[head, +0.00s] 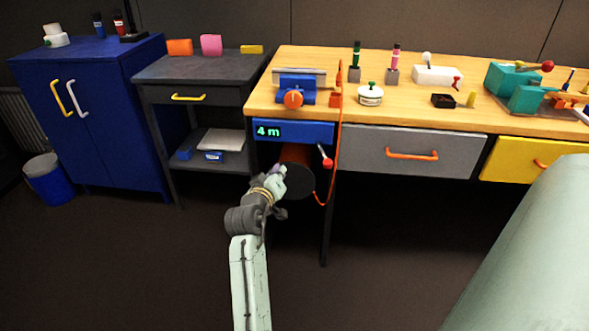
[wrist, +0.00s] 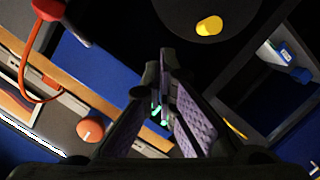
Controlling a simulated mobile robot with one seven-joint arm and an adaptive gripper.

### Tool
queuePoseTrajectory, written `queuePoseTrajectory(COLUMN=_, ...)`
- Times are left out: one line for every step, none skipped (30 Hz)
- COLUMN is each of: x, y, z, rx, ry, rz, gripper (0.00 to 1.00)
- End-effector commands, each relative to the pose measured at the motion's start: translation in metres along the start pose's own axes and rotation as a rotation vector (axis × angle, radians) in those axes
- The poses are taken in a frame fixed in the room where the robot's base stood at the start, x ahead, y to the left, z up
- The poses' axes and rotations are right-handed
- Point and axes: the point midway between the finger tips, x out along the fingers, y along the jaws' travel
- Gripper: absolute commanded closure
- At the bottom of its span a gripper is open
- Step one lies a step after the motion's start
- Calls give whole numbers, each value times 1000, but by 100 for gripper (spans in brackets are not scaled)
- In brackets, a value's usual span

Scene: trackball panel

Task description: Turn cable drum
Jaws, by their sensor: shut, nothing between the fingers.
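The cable drum (head: 297,184) hangs under the left end of the workbench, a dark round face with a reddish-brown body behind it. In the wrist view its dark disc (wrist: 190,14) fills the top, with a yellow peg (wrist: 208,26) standing out from it. My gripper (head: 279,170) is in front of the drum's upper left part and hides some of it, including the peg in the head view. In the wrist view my gripper (wrist: 165,62) is shut and empty, its fingertips apart from the peg in the picture. The display (head: 268,131) above reads 4 m.
A red-knobbed lever (head: 327,163) is right of the drum, near a hanging orange cable (head: 339,125). A bench leg (head: 325,230) stands to the right. A grey side table (head: 205,68) with a lower shelf is at left. The floor before the drum is clear.

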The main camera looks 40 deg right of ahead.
Motion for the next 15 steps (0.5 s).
queuePoseTrajectory(x=10, y=2, z=-1, rx=1, ry=0, rz=1, gripper=100)
queuePoseTrajectory(x=16, y=2, z=-1, rx=1, ry=-1, rz=1, gripper=100)
queuePoseTrajectory(x=25, y=2, z=-2, rx=1, ry=0, rz=2, gripper=100)
queuePoseTrajectory(x=32, y=2, z=-1, rx=1, ry=-1, rz=1, gripper=100)
queuePoseTrajectory(x=38, y=2, z=-2, rx=1, ry=0, rz=1, gripper=100)
queuePoseTrajectory(x=47, y=2, z=-2, rx=1, ry=0, rz=1, gripper=100)
queuePoseTrajectory(x=54, y=2, z=-2, rx=1, ry=0, rz=1, gripper=100)
queuePoseTrajectory(x=60, y=2, z=-2, rx=1, ry=1, rz=1, gripper=100)
queuePoseTrajectory(x=68, y=2, z=-2, rx=1, ry=1, rz=1, gripper=100)
queuePoseTrajectory(x=74, y=2, z=-2, rx=1, ry=2, rz=1, gripper=100)
queuePoseTrajectory(x=80, y=1, z=-2, rx=1, ry=1, rz=0, gripper=100)
queuePoseTrajectory(x=83, y=1, z=3, rx=1, ry=-1, rz=-1, gripper=100)
queuePoseTrajectory(x=84, y=0, z=10, rx=1, ry=-2, rz=-1, gripper=100)
queuePoseTrajectory(x=84, y=0, z=15, rx=1, ry=-2, rz=-1, gripper=100)
queuePoseTrajectory(x=85, y=0, z=20, rx=1, ry=0, rz=-1, gripper=100)
